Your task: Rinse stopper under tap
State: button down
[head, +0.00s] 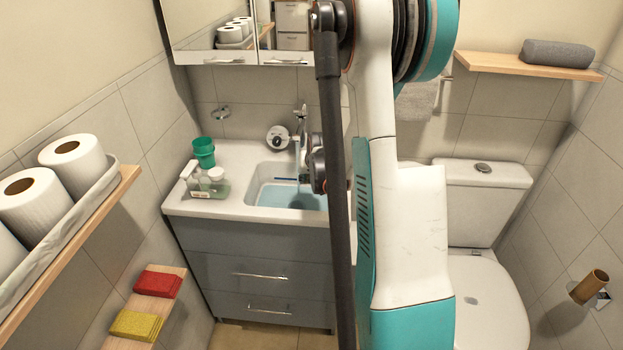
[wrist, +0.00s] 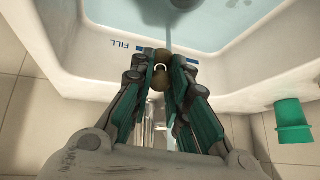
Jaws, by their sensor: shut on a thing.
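In the wrist view my gripper (wrist: 161,80) is shut on the stopper (wrist: 157,83), a small brownish round piece with a pale ring on it. The stopper is held over the basin near its FILL marking. A pale streak like a water stream (wrist: 168,28) shows right beside the stopper; I cannot tell whether it touches it. The chrome tap (head: 301,122) stands at the back of the white sink (head: 235,207) in the head view. The basin holds bluish water (head: 272,194). My arm hides the stopper in the head view.
A green cup (head: 204,152) and bottles (head: 212,184) stand on the counter left of the basin. A mirror cabinet (head: 235,35) hangs above. The toilet (head: 485,285) is at the right. A shelf with paper rolls (head: 75,157) juts out at the left.

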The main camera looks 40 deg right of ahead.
jog(key=shift+w+d+f+b, duration=0.15)
jog(key=shift+w+d, duration=0.05)
jog(key=shift+w, duration=0.55)
jog(key=shift+w+d+f+b, duration=0.15)
jog(key=shift+w+d, duration=0.1)
jog(key=shift+w, duration=0.5)
jog(key=shift+w+d+f+b, duration=0.15)
jog(key=shift+w+d, duration=0.05)
jog(key=shift+w, duration=0.55)
jog(key=shift+d, duration=0.2)
jog(key=shift+s+d, duration=0.2)
jog(key=shift+d, duration=0.2)
jog(key=shift+w+a, duration=0.1)
jog(key=shift+a, duration=0.1)
jog(key=shift+w+a, duration=0.1)
jog(key=shift+a, duration=0.35)
jog(key=shift+d, duration=0.1)
jog(key=shift+s+d+b, duration=0.2)
jog(key=shift+d+b, duration=0.1)
jog(key=shift+d, duration=0.25)
